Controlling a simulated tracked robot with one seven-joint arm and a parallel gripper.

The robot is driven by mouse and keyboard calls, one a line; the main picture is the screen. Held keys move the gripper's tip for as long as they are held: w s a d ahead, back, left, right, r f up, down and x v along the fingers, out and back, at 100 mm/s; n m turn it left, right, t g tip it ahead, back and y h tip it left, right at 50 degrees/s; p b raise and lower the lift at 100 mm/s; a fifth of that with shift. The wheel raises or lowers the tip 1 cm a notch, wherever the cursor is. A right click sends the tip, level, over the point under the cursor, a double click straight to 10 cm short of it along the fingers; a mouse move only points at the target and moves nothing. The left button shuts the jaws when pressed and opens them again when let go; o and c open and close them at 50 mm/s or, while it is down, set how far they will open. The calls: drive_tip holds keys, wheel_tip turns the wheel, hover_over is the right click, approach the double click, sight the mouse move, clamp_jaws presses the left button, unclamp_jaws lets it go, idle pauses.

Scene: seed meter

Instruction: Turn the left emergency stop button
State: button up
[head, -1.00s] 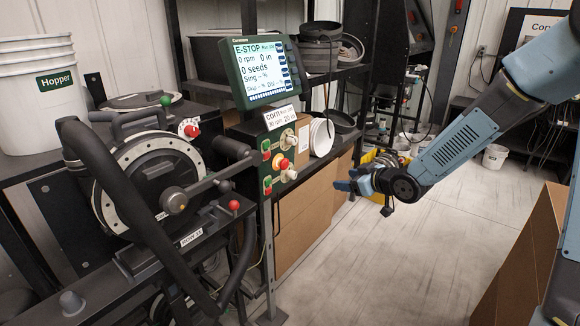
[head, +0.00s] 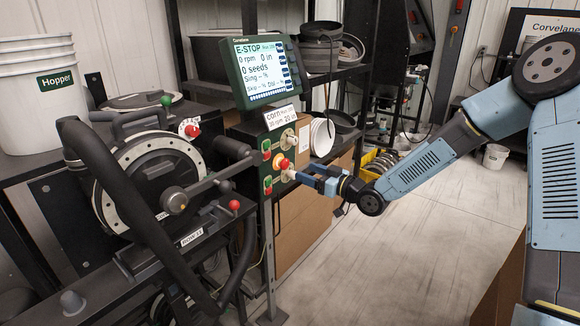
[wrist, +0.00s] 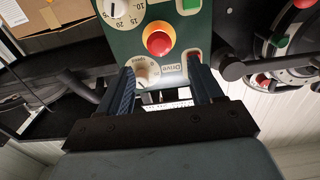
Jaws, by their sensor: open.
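A red button on a yellow collar (head: 284,163) sits on the green control panel (head: 273,148). In the wrist view, this red button (wrist: 158,42) is at upper middle, ahead of and between the lines of my fingers. A second red button (head: 192,131) is on a white plate farther left, beside the seed meter. My gripper (head: 305,178) is just right of the panel's lower part, near the first button. In the wrist view, my gripper (wrist: 160,72) is open, with a pale knob (wrist: 146,71) showing between the fingers. Contact with the panel cannot be told.
Green buttons (head: 267,185) and pale dials (head: 287,140) crowd the panel. The screen (head: 262,68) above reads E-STOP. The seed meter (head: 150,185), with a red-ball lever (head: 234,205), stands left. A cardboard box (head: 305,215) is below right. The floor at right is open.

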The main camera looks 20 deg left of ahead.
sight(287, 164)
drive_tip(key=x, duration=0.8)
drive_tip(key=shift+w+a, duration=0.15)
drive_tip(key=shift+a, duration=0.1)
